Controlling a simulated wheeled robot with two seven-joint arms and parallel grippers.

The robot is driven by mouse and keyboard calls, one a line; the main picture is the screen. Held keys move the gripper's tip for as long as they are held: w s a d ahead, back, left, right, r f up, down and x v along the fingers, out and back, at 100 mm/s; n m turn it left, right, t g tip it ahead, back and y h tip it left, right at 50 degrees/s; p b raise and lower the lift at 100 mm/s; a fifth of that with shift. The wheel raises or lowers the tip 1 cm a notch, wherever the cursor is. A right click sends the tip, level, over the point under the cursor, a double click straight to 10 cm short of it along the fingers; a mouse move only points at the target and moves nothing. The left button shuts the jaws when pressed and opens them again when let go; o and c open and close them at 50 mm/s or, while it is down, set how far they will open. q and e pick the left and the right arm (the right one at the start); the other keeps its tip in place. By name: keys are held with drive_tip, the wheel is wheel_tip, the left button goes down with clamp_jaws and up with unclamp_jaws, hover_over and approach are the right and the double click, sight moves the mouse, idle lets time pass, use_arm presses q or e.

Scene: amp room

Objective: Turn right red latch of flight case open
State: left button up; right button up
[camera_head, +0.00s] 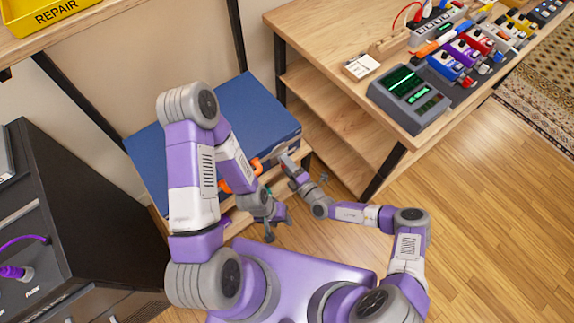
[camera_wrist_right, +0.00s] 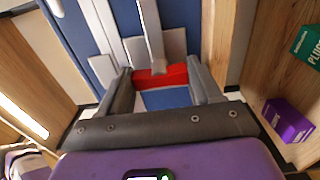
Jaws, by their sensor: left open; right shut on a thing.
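The blue flight case (camera_head: 250,105) lies on a wooden shelf between my arms in the head view. Its blue front with pale metal fittings also shows in the right wrist view. The red latch (camera_wrist_right: 176,74) spans between the two grey fingers of my right gripper (camera_head: 288,163), which is shut on it at the case's front right. The latch is hidden by the gripper in the head view. My left gripper (camera_head: 277,227) is open and empty in front of the case, to the right of and below the handle.
A wooden bench (camera_head: 320,35) with a grey screen device (camera_head: 408,95) and several pedals stands at the right. A dark cabinet (camera_head: 85,200) is at the left. Purple (camera_wrist_right: 288,120) and green (camera_wrist_right: 307,45) boxes sit at the right in the wrist view. Floor at lower right is clear.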

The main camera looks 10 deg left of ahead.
drive_tip(key=shift+s+f, duration=0.1)
drive_tip(key=shift+s, duration=0.05)
idle(0.3)
drive_tip(key=o, duration=1.1)
drive_tip(key=shift+c, duration=0.2)
drive_tip(key=p+v, duration=0.2)
drive_tip(key=v, duration=0.5)
drive_tip(key=shift+s+d, duration=0.15)
drive_tip(key=shift+d, duration=0.05)
